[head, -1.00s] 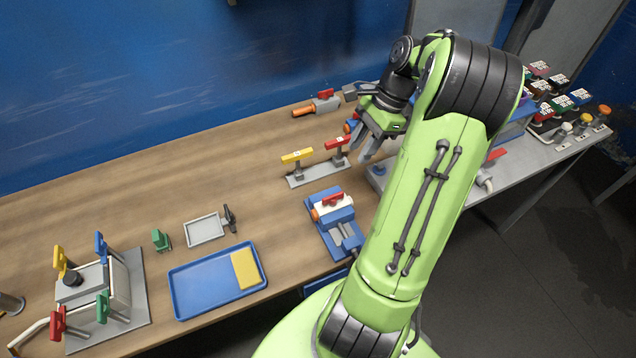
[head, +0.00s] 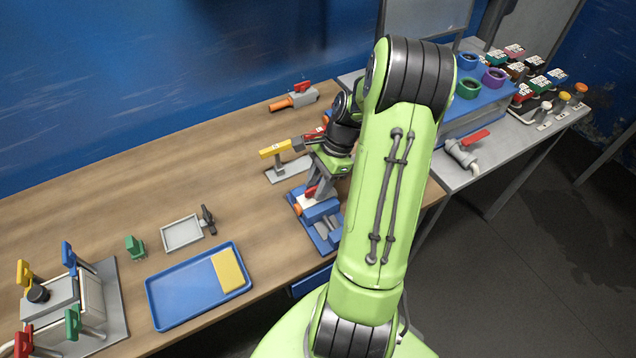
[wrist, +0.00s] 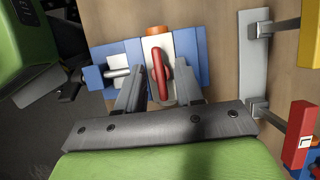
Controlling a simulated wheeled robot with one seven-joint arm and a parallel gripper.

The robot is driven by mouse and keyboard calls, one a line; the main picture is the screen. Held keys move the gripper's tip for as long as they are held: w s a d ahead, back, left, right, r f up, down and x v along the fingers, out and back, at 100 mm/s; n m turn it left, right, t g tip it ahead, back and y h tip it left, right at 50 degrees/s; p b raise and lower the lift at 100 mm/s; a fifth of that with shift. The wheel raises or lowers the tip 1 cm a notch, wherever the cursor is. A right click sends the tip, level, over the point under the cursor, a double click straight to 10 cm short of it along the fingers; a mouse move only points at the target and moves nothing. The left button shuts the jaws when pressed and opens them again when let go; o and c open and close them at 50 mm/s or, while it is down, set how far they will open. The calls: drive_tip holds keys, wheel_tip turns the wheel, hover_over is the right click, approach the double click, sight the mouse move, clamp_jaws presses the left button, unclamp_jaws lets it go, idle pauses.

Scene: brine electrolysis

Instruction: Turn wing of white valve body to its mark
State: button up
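The white valve body (head: 304,203) sits clamped in a blue vise (head: 329,238) near the table's front edge. Its red wing (head: 311,192) shows on top. In the wrist view the red wing (wrist: 159,75) stands upright in the picture, along the white body (wrist: 151,55), with an orange end (wrist: 157,30) beyond. My gripper (head: 317,190) is over the vise, pointing down. In the wrist view my gripper (wrist: 161,78) is open, one finger on each side of the wing, with gaps between. I cannot make out the mark.
A grey plate (head: 275,175) with yellow (head: 274,149) and red handles (wrist: 297,133) stands close beside the vise. A grey valve with an orange end (head: 294,99) lies behind. A blue tray (head: 178,309) is at left.

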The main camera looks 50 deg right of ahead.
clamp_jaws()
drive_tip(key=n+g+p, duration=0.1)
drive_tip(key=n+p, duration=0.1)
drive_tip(key=n, duration=0.1)
drive_tip(key=shift+w+n, duration=0.1)
drive_tip(key=shift+n, duration=0.2)
drive_tip(key=n+g+p, duration=0.1)
drive_tip(key=n+g, duration=0.1)
drive_tip(key=n, duration=0.2)
drive_tip(key=shift+w+n, duration=0.1)
drive_tip(key=shift+n, duration=0.2)
drive_tip(key=n+g, duration=0.1)
drive_tip(key=n, duration=0.1)
drive_tip(key=n+h, duration=0.1)
drive_tip(key=n, duration=0.2)
drive_tip(key=shift+w+a+g, duration=0.1)
drive_tip(key=shift+a+g, duration=0.05)
drive_tip(key=shift+g, duration=0.25)
drive_tip(key=shift+a+f+n+g+h, duration=0.15)
drive_tip(key=shift+n+h, duration=0.3)
drive_tip(key=shift+n, duration=0.7)
drive_tip(key=shift+d+r+n+g+h, duration=0.1)
drive_tip(key=shift+n+g+h, duration=0.25)
drive_tip(key=shift+n, duration=0.8)
